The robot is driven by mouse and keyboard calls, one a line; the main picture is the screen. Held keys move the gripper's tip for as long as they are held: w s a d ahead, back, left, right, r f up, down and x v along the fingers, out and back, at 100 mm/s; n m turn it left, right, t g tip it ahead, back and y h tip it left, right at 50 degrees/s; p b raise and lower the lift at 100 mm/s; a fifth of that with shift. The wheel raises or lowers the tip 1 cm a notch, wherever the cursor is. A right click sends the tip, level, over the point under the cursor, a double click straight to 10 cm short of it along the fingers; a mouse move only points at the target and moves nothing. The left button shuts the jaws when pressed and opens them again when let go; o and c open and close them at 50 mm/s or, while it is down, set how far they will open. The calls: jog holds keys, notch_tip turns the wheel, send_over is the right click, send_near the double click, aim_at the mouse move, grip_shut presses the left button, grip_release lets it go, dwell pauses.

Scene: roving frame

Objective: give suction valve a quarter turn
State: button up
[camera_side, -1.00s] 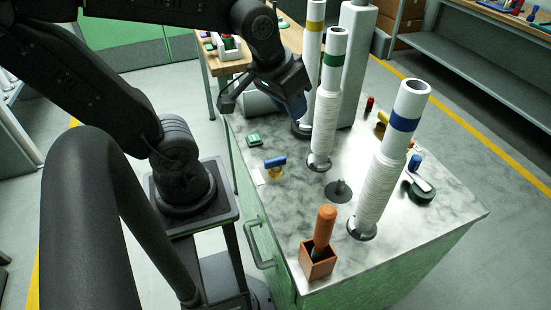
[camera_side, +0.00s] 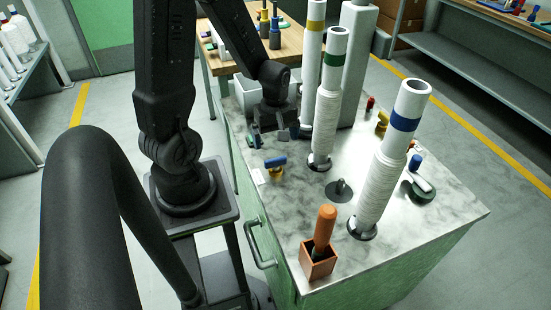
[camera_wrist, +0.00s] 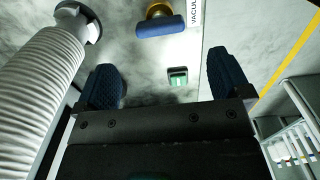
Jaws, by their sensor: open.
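A small valve with a blue bar handle and a brass-yellow body (camera_side: 274,165) stands on the marbled bench top near its left edge. In the wrist view its blue handle (camera_wrist: 160,26) lies across the picture at the top, beside a white label (camera_wrist: 196,12) reading "VACU…", cut off by the edge. My gripper (camera_side: 271,138) is beyond the valve in the side view, above the bench and apart from it. In the wrist view my gripper (camera_wrist: 166,84) has its two blue fingers wide apart with nothing held between them.
A copper box holding an orange-handled tool (camera_side: 326,227) stands at the front.

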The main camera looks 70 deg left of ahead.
aim_at(276, 159)
notch_tip(276, 159, down, 8)
jog(key=shift+f, duration=0.15)
dwell(0.3)
jog(key=shift+c, duration=0.3)
jog(key=c, duration=0.9)
jog(key=shift+o, duration=0.2)
